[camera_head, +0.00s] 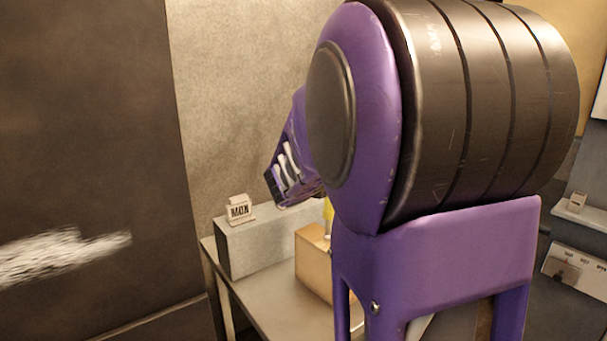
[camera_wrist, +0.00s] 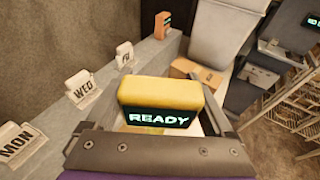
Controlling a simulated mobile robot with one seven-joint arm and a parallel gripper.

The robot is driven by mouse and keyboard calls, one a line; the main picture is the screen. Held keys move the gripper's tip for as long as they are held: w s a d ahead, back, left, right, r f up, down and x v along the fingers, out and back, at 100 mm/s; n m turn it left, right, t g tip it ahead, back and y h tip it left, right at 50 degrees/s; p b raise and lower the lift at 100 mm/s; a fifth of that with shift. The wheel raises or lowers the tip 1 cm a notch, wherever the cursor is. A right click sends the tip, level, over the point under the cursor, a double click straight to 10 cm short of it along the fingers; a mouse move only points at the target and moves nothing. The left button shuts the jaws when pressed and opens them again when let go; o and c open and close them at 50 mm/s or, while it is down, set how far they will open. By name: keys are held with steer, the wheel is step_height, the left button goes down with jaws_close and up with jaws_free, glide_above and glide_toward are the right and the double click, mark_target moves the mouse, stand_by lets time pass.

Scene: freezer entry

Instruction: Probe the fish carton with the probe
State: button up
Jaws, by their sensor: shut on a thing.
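My gripper (camera_wrist: 170,100) is shut on the probe (camera_wrist: 158,92), a yellow block with a dark face reading "READY" in green. In the head view a small yellow part, apparently the probe (camera_head: 328,212), shows beside my arm, above a tan carton (camera_head: 314,265) on the table. Most of my gripper is hidden there by my arm. A brown carton (camera_wrist: 197,70) shows behind the probe in the wrist view. I cannot read any label saying fish. The probe's tip is hidden, so I cannot tell whether it touches anything.
A grey ledge (camera_wrist: 105,98) carries tags reading "MON" (camera_wrist: 18,143), "WED" (camera_wrist: 83,88) and another day. An orange item (camera_wrist: 162,25) stands at its far end. A grey bin (camera_wrist: 225,32) stands behind. Wire shelving (camera_wrist: 290,105) is at the right. The table (camera_head: 270,300) has bare room in front.

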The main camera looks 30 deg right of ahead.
steer(key=shift+f+b, duration=0.4)
stand_by(0.3)
stand_by(1.9)
step_height(320, 180, up, 8)
steer(key=p, duration=0.4)
stand_by(0.4)
stand_by(0.4)
